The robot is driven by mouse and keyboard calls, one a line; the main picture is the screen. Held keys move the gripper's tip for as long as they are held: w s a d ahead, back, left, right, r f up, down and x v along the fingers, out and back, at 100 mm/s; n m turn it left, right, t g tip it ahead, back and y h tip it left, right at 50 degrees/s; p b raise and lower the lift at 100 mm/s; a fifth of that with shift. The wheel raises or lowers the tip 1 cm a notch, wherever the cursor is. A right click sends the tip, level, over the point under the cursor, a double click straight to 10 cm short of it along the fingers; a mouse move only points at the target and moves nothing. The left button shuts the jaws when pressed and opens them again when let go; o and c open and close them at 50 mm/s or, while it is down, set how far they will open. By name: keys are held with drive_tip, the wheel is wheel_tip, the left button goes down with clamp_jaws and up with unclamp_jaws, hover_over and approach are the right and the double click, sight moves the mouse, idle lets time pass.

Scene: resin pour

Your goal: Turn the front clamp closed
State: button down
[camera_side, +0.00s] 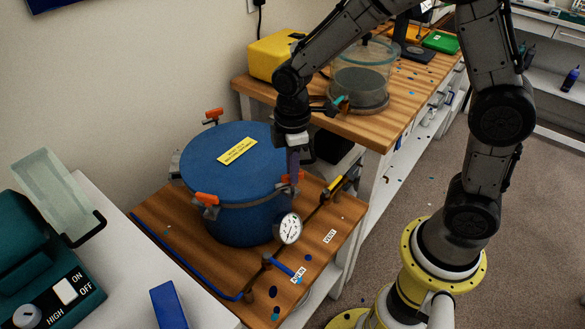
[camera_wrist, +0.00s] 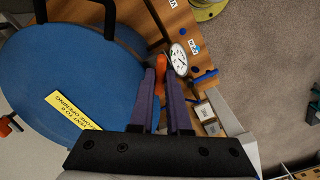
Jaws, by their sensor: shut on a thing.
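A round blue pot (camera_side: 235,165) with a blue lid and a yellow label stands on a wooden cart. Orange-handled clamps sit around its rim: one at the back (camera_side: 213,115), one at the left front (camera_side: 207,199), and one at the right under my gripper (camera_side: 292,170). In the wrist view, my purple fingers (camera_wrist: 160,80) are shut on the orange handle of this right clamp (camera_wrist: 161,65), just beside the lid (camera_wrist: 70,70). The fingers partly hide the clamp in both views, so its exact angle is hard to tell.
A white dial gauge (camera_side: 289,229) stands close to the held clamp, with pipes and blue and yellow valve handles nearby. A clear chamber (camera_side: 360,77) and a yellow case (camera_side: 273,56) sit on the bench behind. A teal machine (camera_side: 40,270) is at the left.

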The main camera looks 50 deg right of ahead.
drive_tip(key=m, duration=0.5)
drive_tip(key=shift+m, duration=0.3)
drive_tip(key=m, duration=0.5)
drive_tip(key=shift+r, duration=0.1)
drive_tip(key=shift+m, duration=0.3)
drive_tip(key=c, duration=0.9)
unclamp_jaws()
wheel_tip(320, 180, up, 14)
drive_tip(key=shift+f, duration=0.15)
